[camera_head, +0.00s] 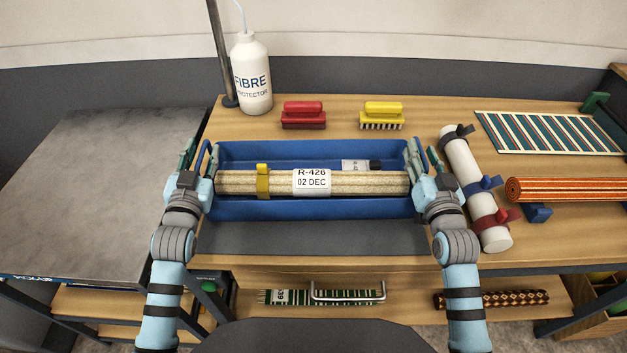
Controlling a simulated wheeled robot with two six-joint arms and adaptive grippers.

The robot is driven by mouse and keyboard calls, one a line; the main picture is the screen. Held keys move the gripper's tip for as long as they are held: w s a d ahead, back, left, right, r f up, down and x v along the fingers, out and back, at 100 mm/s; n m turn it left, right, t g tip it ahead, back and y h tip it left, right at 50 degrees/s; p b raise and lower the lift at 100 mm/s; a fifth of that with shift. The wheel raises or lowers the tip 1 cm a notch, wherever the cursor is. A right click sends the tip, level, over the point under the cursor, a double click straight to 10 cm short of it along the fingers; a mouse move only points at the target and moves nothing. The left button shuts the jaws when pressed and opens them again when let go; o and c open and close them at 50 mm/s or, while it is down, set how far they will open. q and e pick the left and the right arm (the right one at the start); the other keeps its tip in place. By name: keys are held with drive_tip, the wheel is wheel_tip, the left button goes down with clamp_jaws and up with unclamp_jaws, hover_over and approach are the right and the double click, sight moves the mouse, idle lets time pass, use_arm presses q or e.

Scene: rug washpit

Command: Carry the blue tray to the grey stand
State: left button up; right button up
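The blue tray (315,208) sits level on the wooden table, at the back of a dark grey mat. A rolled beige rug (370,183) lies in it, with a yellow strap and a label reading R-426 02 DEC. A small dark bottle with a white label (355,166) lies behind the roll. My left gripper (200,158) is at the tray's left end, its fingers apart on either side of the blue handle. My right gripper (425,158) is likewise open around the right handle. The grey stand (100,185) is left of the table, its top bare.
A white bottle (251,75), a red brush (303,115) and a yellow brush (382,115) stand behind the tray. A white roll (475,190) lies close to my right gripper. A striped rug (548,132) and an orange roll (560,189) are further right.

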use_arm(q)
drive_tip(key=shift+s, duration=0.1)
drive_tip(key=shift+c, duration=0.6)
use_arm(e)
drive_tip(key=shift+s, duration=0.1)
drive_tip(key=shift+c, duration=0.6)
use_arm(q)
clamp_jaws()
use_arm(e)
clamp_jaws()
use_arm(q)
drive_tip(key=shift+r, duration=0.1)
use_arm(e)
drive_tip(key=shift+r, duration=0.1)
